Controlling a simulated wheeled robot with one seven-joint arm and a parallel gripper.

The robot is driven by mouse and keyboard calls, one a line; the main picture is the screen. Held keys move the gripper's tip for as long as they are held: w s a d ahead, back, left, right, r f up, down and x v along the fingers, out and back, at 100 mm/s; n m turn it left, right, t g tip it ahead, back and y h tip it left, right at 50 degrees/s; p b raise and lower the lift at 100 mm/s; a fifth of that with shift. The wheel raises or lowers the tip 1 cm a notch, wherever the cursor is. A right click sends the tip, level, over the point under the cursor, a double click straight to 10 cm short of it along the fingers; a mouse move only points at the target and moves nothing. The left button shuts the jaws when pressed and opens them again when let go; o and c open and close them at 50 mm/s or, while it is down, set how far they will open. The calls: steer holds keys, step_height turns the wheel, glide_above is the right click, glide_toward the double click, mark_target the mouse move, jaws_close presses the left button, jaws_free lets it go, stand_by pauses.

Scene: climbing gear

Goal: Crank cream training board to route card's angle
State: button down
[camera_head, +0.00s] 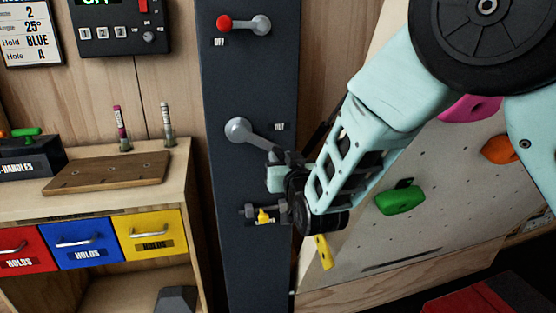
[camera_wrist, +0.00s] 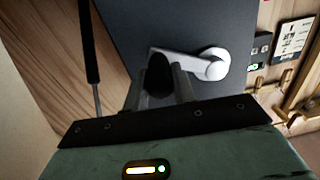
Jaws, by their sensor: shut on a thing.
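The route card (camera_head: 28,34) on the wall at the upper left reads 2, 25°, Hold BLUE and A. The cream training board (camera_head: 440,215) leans at the right, partly hidden behind my arm. The tilt crank (camera_head: 239,130) is on the dark column, its arm pointing down and right. My gripper (camera_head: 281,165) is at the crank's outer end. In the wrist view, my gripper (camera_wrist: 159,85) is shut on the crank's black handle (camera_wrist: 158,72), with a finger on each side. The silver crank arm (camera_wrist: 180,57) runs right to its hub.
Above sits a lever with a red knob (camera_head: 224,23). A yellow locking pin (camera_head: 263,215) is below the crank. A control box (camera_head: 122,25) has a green display cut off by the frame. A wooden bench (camera_head: 100,207) with red, blue and yellow drawers stands left.

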steer(key=shift+r+n, duration=0.35)
steer(key=shift+n, duration=0.05)
steer(key=shift+w+d+r+n+p, duration=0.15)
steer(key=shift+r+n+p, duration=0.15)
steer(key=shift+r+n, duration=0.2)
steer(key=shift+w+d+r+n+p, duration=0.15)
steer(key=shift+r+n+p, duration=0.2)
steer(key=shift+r, duration=0.2)
step_height(320, 180, up, 4)
steer(key=n+p, duration=0.1)
steer(key=n, duration=0.2)
steer(key=n+p, duration=0.1)
steer(key=shift+s+d+r+n+p, duration=0.1)
steer(key=shift+d+r+n+p, duration=0.05)
steer(key=shift+r+n+p, duration=0.15)
steer(key=r+n+p, duration=0.2)
steer(key=shift+s+a+n, duration=0.15)
steer(key=shift+a+n, duration=0.2)
steer(key=shift+a, duration=0.05)
steer(key=shift+a+r, duration=0.2)
steer(key=shift+r, duration=0.15)
steer(key=c, duration=1.1)
jaws_free()
steer(key=shift+d+f, duration=0.1)
steer(key=shift+f, duration=0.1)
steer(key=shift+c, duration=0.2)
steer(key=shift+f, duration=0.1)
steer(key=shift+s+d+f, duration=0.1)
steer(key=shift+d, duration=0.05)
